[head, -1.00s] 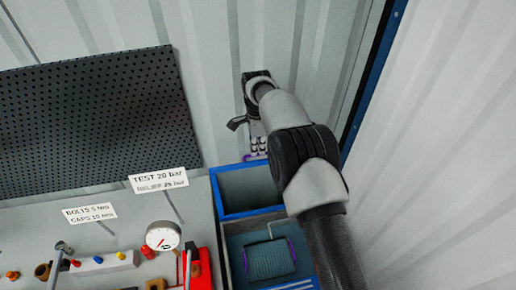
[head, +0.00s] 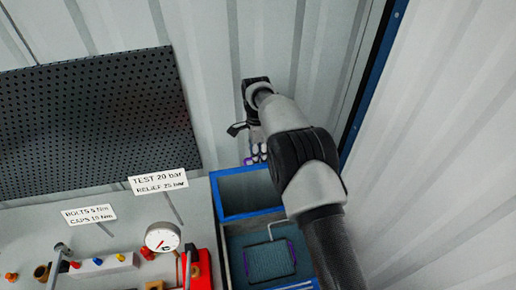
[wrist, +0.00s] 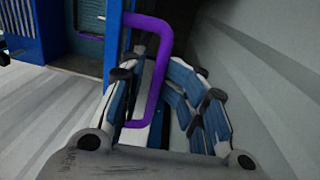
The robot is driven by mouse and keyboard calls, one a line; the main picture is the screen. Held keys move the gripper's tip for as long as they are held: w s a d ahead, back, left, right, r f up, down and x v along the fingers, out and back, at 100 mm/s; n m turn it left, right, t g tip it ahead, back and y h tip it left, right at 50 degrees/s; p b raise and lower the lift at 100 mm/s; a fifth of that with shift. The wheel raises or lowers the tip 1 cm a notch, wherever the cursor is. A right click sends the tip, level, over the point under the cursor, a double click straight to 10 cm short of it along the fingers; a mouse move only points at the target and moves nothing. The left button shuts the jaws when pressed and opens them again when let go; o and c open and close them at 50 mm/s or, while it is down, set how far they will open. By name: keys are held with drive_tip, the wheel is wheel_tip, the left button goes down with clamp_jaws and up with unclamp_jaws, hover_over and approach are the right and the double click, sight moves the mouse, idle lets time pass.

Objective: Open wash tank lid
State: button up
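The wash tank (head: 238,171) is a blue-rimmed box at the lower middle of the head view. Its grey inside shows, so it is not covered over. A purple handle (wrist: 160,65) arches through the middle of the wrist view, beside a blue edge (wrist: 116,45); in the head view a bit of purple (head: 248,160) shows at the tank's back rim. My gripper (wrist: 158,92) is behind that rim, with its fingers spread and the handle between them. I cannot tell whether a finger touches it. The lid panel itself is not clearly visible.
A basket (head: 268,262) with purple grips sits in the tank's front compartment. The corrugated back wall (head: 215,90) is close behind my gripper, and a side wall (head: 440,150) stands at right. A gauge (head: 162,237) and a sign (head: 158,181) stand left.

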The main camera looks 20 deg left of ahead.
wheel_tip(320, 180, up, 12)
drive_tip(key=shift+w+a+f, duration=0.15)
drive_tip(key=shift+w+a, duration=0.1)
drive_tip(key=shift+w, duration=0.05)
idle(0.5)
